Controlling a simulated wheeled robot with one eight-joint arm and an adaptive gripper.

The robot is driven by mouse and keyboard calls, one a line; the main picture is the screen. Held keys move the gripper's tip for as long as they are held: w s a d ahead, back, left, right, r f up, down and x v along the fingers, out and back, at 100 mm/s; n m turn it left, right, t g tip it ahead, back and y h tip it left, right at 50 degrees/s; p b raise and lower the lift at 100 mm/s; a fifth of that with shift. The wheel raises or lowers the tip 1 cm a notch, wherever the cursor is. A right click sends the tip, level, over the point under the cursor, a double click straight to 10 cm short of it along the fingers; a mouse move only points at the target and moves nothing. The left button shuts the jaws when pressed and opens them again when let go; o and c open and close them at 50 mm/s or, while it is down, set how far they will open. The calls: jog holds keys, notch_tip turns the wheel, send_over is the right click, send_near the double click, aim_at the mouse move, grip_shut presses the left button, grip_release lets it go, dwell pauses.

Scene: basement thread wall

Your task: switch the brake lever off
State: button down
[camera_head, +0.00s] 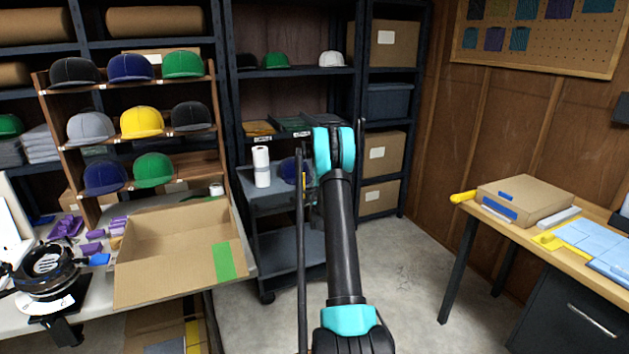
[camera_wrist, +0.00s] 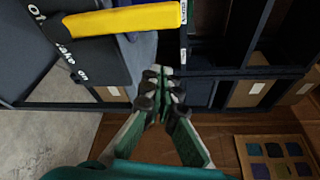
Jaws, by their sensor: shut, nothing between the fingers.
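The brake lever (camera_wrist: 125,19) is a yellow bar in the upper left of the wrist view. It lies almost level across a dark grey panel (camera_wrist: 75,58) with white lettering, partly cut off by the frame's edge. My gripper (camera_wrist: 155,80) is shut and empty. Its fingertips are just below the lever's right part in the picture and appear apart from it. In the head view, my arm hides the gripper, and only a small yellow bit shows beside the arm at the cart, too small to identify.
A grey cart (camera_head: 285,255) carrying a paper towel roll (camera_head: 262,167) stands before dark shelving (camera_head: 290,95). A table with an open cardboard box (camera_head: 150,275) is at left. A desk (camera_head: 470,215) with a flat box is at right. Clear floor (camera_head: 400,275) lies between.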

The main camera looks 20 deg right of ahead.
jog(key=v, duration=0.6)
jog(key=shift+f, duration=0.3)
jog(key=s+a+r+n+g+y, duration=0.25)
jog(key=s+a+n, duration=0.35)
jog(key=s+a, duration=0.35)
jog(key=s+a+r+n+g+y, duration=0.1)
jog(key=s+a+r+n+g, duration=0.25)
jog(key=s+a+n, duration=0.6)
jog(key=s+a+f+n+g, duration=0.2)
jog(key=s+n, duration=0.1)
jog(key=s, duration=0.9)
jog(key=s+a+f+n+g, duration=0.2)
jog(key=s+n, duration=0.1)
jog(key=s, duration=0.9)
jog(key=s+a+f+n+g+y, duration=0.1)
jog(key=s+a+f+n+g, duration=0.1)
jog(key=s, duration=1)
jog(key=shift+s+a+n, duration=0.25)
jog(key=shift+a+n, duration=0.15)
jog(key=shift+n, duration=0.25)
jog(key=shift+w+f, duration=0.1)
